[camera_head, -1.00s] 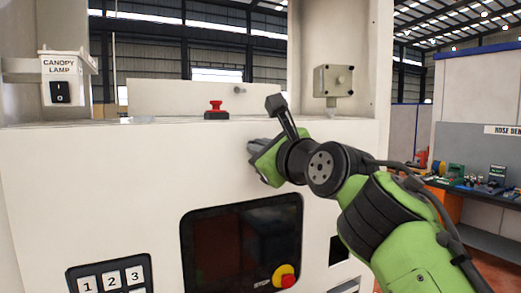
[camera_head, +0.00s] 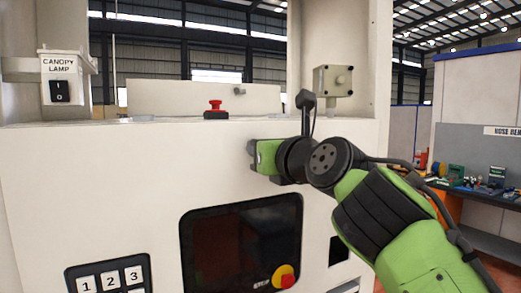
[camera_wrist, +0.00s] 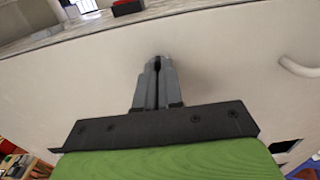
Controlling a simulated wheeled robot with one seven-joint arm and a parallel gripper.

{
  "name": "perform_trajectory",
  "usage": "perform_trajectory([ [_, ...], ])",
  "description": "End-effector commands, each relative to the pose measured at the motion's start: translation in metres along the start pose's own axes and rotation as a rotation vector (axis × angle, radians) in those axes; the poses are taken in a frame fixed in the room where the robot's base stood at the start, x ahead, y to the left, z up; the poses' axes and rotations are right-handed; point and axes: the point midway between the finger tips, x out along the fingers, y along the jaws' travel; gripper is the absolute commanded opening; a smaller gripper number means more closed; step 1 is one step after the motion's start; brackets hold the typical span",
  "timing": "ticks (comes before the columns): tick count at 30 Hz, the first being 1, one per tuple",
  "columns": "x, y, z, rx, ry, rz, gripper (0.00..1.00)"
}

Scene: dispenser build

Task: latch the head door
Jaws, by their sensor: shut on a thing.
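The cream front panel (camera_head: 120,180) of the dispenser fills the head view; I take it to be the head door, though its edges are not clear. My gripper (camera_head: 252,156) is at the panel's upper right, above the dark screen. In the wrist view my gripper (camera_wrist: 157,66) has its two grey fingers close together, pointing at the panel. They are shut on a small part at their tips, probably the door latch. The fingers mostly hide it, so its shape and position cannot be told.
A red button (camera_head: 216,107) stands on the ledge above. Below are a dark screen (camera_head: 235,245) with a red-and-yellow knob (camera_head: 284,276) and a number keypad (camera_head: 110,276). A grey box (camera_head: 334,80) is on the right post. A pale curved handle (camera_wrist: 298,67) shows in the wrist view.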

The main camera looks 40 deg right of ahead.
Motion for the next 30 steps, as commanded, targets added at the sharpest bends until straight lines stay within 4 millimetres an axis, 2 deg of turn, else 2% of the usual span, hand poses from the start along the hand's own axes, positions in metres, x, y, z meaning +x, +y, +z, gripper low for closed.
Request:
perform_trajectory([
  [13, 0.001, 0.000, -0.002, 0.012, 0.008, 0.000, 0.00],
  [14, 0.001, 0.000, -0.002, 0.012, 0.008, 0.000, 0.10],
  [18, 0.000, 0.000, -0.002, 0.011, 0.006, 0.000, 0.31],
  [26, 0.000, 0.000, -0.001, 0.010, 0.003, 0.000, 0.32],
  [30, -0.014, -0.002, -0.003, 0.011, 0.001, -0.003, 0.32],
])
